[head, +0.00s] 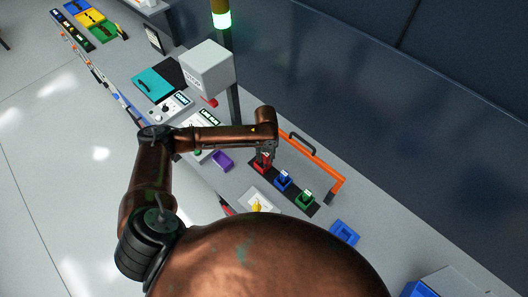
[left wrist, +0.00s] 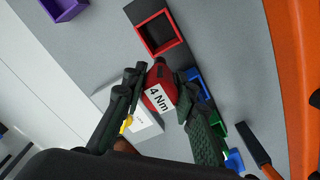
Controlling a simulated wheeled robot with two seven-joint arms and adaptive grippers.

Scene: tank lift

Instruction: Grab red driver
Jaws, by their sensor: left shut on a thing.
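The red driver (left wrist: 158,92), with a white "4 Nm" label, sits between the fingers of my left gripper (left wrist: 160,80), which is shut on it. The square red-rimmed holder (left wrist: 156,34) shows empty beside the driver in the left wrist view. In the head view, my left gripper (head: 264,154) is over the red end of the dark holder strip, with red showing below it. The driver's lower part is hidden in both views. My right gripper is not in view.
A blue driver (head: 283,179) and a green driver (head: 306,198) stand in the strip beside the red place. An orange handle bar (head: 318,162) runs behind. A purple tray (head: 222,160), white box (head: 258,201) and blue tray (head: 345,233) are nearby.

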